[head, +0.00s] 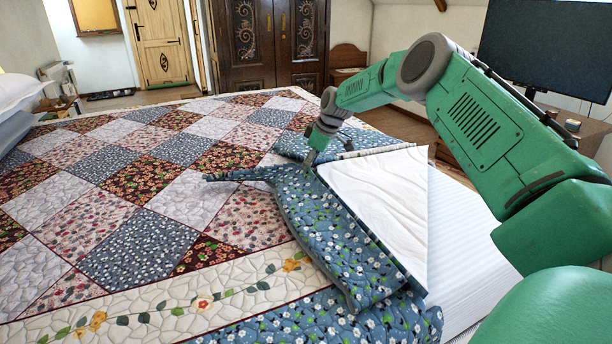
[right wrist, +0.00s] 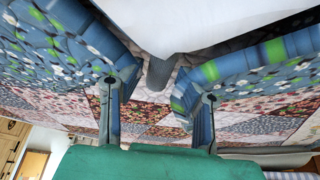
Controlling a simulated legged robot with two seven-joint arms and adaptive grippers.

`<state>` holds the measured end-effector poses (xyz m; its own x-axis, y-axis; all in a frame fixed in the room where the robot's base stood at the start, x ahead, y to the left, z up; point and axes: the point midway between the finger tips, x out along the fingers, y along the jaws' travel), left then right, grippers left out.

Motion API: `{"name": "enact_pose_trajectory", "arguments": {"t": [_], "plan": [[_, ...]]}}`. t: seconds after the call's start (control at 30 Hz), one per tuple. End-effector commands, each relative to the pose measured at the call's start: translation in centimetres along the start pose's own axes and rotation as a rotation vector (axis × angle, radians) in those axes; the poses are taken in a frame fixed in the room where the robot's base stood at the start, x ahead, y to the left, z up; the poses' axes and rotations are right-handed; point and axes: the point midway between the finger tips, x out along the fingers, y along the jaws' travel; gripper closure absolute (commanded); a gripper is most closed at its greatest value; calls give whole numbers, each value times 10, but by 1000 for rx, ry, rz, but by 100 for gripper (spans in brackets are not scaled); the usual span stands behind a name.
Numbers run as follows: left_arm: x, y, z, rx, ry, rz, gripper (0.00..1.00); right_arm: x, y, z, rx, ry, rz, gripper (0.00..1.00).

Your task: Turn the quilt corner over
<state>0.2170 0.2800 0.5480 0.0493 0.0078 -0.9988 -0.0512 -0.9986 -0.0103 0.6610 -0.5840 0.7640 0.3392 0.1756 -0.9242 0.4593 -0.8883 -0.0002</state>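The patchwork quilt (head: 225,150) covers the bed, with a cream floral border and a blue floral band at the near edge. Its near right corner is folded back onto the top, showing a blue floral flap (head: 325,220). My right gripper (head: 314,158) is at the tip of this flap, above the patchwork. In the right wrist view its two fingers (right wrist: 158,108) stand apart, with patchwork visible between them. Blue cloth (right wrist: 65,50) lies against both fingers, and a grey piece dips between them. My left gripper is not in view.
Pillows (head: 15,100) lie at the far left. A dark carved armoire (head: 265,45) and a wooden door (head: 160,40) stand at the back. A dark screen (head: 550,45) stands at the right.

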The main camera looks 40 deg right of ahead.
Motion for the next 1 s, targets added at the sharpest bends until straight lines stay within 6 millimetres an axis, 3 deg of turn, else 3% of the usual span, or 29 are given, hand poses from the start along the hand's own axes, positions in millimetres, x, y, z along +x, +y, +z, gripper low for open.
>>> {"name": "enact_pose_trajectory", "arguments": {"t": [0.2, 0.5, 0.53, 0.6, 0.63, 1.0], "plan": [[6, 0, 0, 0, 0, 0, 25, 21, 1, 2, 1, 1, -2, 69], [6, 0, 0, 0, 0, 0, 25, 23, 1, 1, 1, 1, -2, 69], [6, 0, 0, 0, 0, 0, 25, 23, 1, 1, 1, 1, -2, 72], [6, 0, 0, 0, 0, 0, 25, 23, 1, 1, 1, 1, -1, 97], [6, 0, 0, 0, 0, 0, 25, 23, 1, 1, 1, 1, -1, 100], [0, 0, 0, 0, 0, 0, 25, 9, 3, -6, 2, 38, 2, 100]]}}
